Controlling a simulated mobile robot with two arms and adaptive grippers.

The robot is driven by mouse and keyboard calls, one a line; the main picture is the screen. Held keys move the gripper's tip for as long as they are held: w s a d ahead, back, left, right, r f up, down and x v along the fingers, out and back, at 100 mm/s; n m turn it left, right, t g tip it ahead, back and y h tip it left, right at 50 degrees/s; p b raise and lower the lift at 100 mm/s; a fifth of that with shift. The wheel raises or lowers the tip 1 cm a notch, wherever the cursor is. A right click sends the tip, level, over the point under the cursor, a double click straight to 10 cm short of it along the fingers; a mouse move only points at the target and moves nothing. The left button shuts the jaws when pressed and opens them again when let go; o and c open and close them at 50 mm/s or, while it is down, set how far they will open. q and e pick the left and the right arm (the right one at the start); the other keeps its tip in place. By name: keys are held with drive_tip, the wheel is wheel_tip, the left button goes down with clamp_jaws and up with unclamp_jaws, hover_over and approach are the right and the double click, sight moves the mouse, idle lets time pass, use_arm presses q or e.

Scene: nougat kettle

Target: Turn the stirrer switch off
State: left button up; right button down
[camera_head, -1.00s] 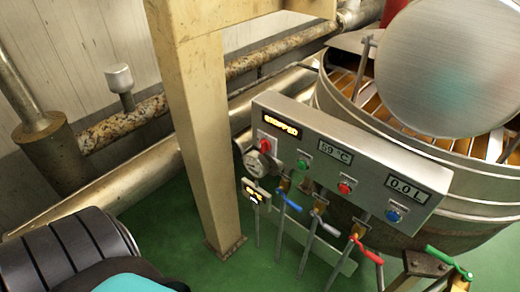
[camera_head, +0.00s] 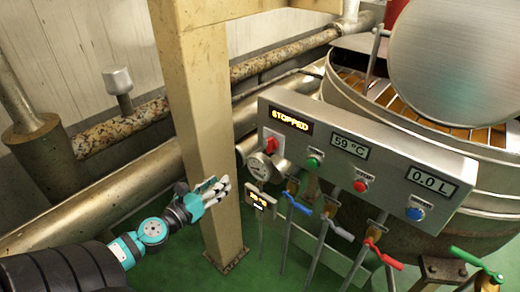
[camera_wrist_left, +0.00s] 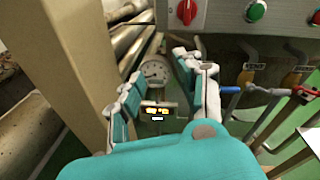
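The stirrer switch is likely the red rotary knob (camera_head: 270,143) at the left end of the grey control panel (camera_head: 400,150). The panel's left display (camera_head: 291,121) reads STOPPED in amber. The knob also shows at the top of the left wrist view (camera_wrist_left: 187,11), ahead of the fingers. My left gripper (camera_head: 219,189) is in front of the beige post, left of and below the knob, and apart from it. In the left wrist view its two finger sets (camera_wrist_left: 163,72) are spread with nothing between them. My right gripper is not in view.
The beige post (camera_head: 208,130) stands close behind my left gripper. A round gauge (camera_head: 260,167) and a small display (camera_head: 259,199) sit below the knob. Green, red and blue buttons and several valve levers line the panel's lower side. The kettle (camera_head: 480,200) stands behind.

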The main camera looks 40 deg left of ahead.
use_arm(q)
drive_tip(key=d+r+m+t+h, duration=0.1)
drive_tip(key=d+r+m+h, duration=0.1)
drive_tip(key=d+r+m, duration=0.3)
drive_tip(key=p, duration=0.5)
approach(267, 142)
drive_tip(key=shift+n, duration=0.4)
drive_tip(key=w, duration=0.8)
drive_tip(key=shift+w+d, duration=0.2)
drive_tip(key=shift+d, duration=0.15)
drive_tip(key=shift+w+d+f, duration=0.1)
drive_tip(key=shift+w, duration=0.65)
clamp_jaws()
